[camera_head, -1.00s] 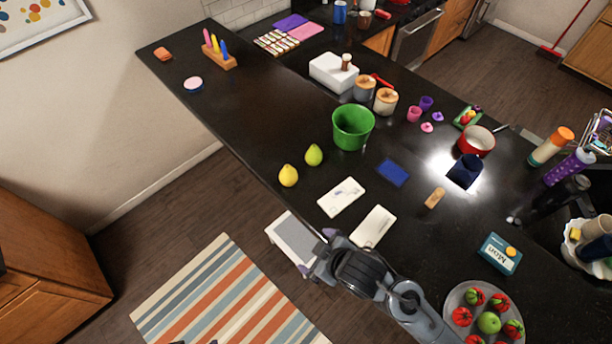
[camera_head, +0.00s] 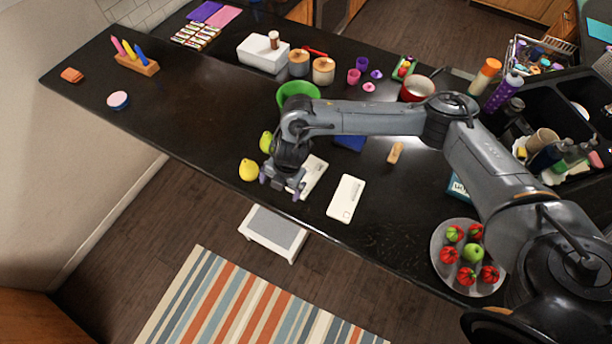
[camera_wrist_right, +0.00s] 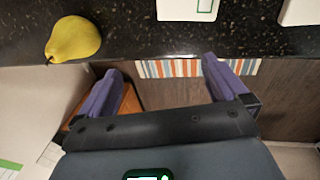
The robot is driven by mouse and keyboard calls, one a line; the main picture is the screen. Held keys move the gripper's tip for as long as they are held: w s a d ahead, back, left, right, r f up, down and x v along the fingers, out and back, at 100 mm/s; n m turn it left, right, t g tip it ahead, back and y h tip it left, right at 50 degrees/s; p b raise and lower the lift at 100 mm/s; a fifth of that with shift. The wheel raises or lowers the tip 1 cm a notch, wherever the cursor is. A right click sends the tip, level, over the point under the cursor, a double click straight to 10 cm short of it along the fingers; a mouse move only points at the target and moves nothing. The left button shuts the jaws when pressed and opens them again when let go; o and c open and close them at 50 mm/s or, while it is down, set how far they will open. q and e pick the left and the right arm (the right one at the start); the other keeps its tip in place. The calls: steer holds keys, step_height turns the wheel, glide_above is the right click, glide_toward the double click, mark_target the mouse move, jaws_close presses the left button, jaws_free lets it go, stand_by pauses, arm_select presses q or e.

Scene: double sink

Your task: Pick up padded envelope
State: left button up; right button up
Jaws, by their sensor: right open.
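Two white, flat, envelope-like pieces lie on the dark counter near its front edge. The left piece (camera_head: 317,174) is partly hidden by my right gripper; the other piece (camera_head: 346,198) lies to its right. I cannot tell which is the padded envelope. In the wrist view, the edges of a piece with a green outline (camera_wrist_right: 187,9) and another white piece (camera_wrist_right: 300,11) show at the top. My right gripper (camera_head: 282,187) is open and empty, beside the left piece near the counter edge. It also shows in the wrist view (camera_wrist_right: 160,72). My left gripper is out of view.
A yellow pear (camera_head: 249,170) and a green pear (camera_head: 266,141) stand left of the gripper. A green bucket (camera_head: 296,92) is behind it. A white stool (camera_head: 273,230) stands below the counter edge.

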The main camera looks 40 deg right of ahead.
step_height(320, 180, up, 3)
steer(key=m+g+h, duration=0.1)
steer(key=g+h, duration=0.1)
glide_above(309, 174)
steer(key=f, duration=0.1)
steer(key=f+b, duration=0.1)
steer(key=f, duration=0.1)
steer(key=shift+s+f+m, duration=0.2)
steer(key=shift+s+m, duration=0.05)
steer(key=shift+m, duration=0.05)
steer(key=shift+w+f+b, duration=0.1)
steer(key=shift+f+b, duration=0.3)
steer(key=shift+f, duration=0.55)
steer(key=shift+w+f+b, duration=0.15)
steer(key=shift+f+b, duration=0.1)
steer(key=shift+f, duration=0.9)
steer(key=shift+w+f+b, duration=0.1)
steer(key=shift+f+b, duration=0.15)
steer(key=shift+f, duration=0.85)
steer(key=c, duration=0.9)
steer(key=shift+c, duration=0.4)
steer(key=shift+r, duration=0.1)
